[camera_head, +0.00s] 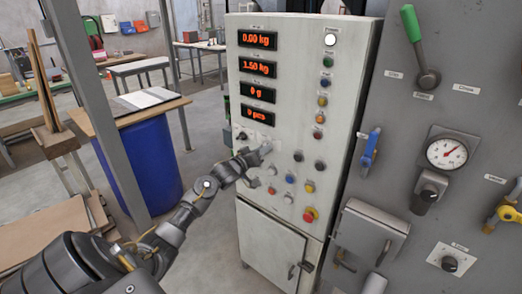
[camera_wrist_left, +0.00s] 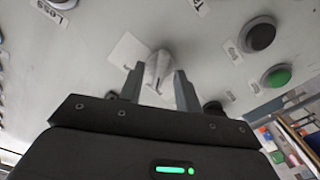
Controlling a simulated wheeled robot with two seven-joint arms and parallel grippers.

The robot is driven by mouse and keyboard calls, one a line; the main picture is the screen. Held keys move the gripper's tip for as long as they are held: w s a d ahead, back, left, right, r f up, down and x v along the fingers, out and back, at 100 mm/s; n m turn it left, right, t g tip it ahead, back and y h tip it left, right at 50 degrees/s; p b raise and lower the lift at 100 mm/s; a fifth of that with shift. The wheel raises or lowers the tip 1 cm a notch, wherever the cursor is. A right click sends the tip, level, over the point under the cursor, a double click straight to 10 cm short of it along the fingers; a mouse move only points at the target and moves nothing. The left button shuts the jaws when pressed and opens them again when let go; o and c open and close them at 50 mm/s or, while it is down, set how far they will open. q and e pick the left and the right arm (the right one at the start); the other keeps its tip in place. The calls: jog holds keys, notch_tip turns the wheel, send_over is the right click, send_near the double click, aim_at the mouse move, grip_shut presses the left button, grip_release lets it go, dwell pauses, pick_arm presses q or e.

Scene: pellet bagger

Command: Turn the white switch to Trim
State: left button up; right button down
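The white switch (camera_wrist_left: 159,68) is a tapered knob on a pale square plate on the panel, seen close up in the left wrist view. My left gripper (camera_wrist_left: 160,78) has one finger on each side of the knob, with narrow gaps appearing beside it. The fingers look open; contact cannot be told. In the head view my left gripper (camera_head: 262,153) reaches the middle of the control cabinet (camera_head: 288,95) and partly hides the switch there. My right gripper is not in view.
Several coloured buttons and knobs surround the switch, including a red stop button (camera_head: 310,214) below. Red number displays (camera_head: 258,68) sit above. A grey panel with a gauge (camera_head: 447,153) stands at the right. A blue barrel (camera_head: 146,165) is at the left.

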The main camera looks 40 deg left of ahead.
pick_arm(q)
grip_shut()
jog(key=shift+m, duration=0.3)
jog(key=m+b, duration=0.2)
jog(key=m, duration=0.9)
jog(key=shift+b, duration=0.4)
jog(key=shift+m, duration=0.3)
dwell(0.3)
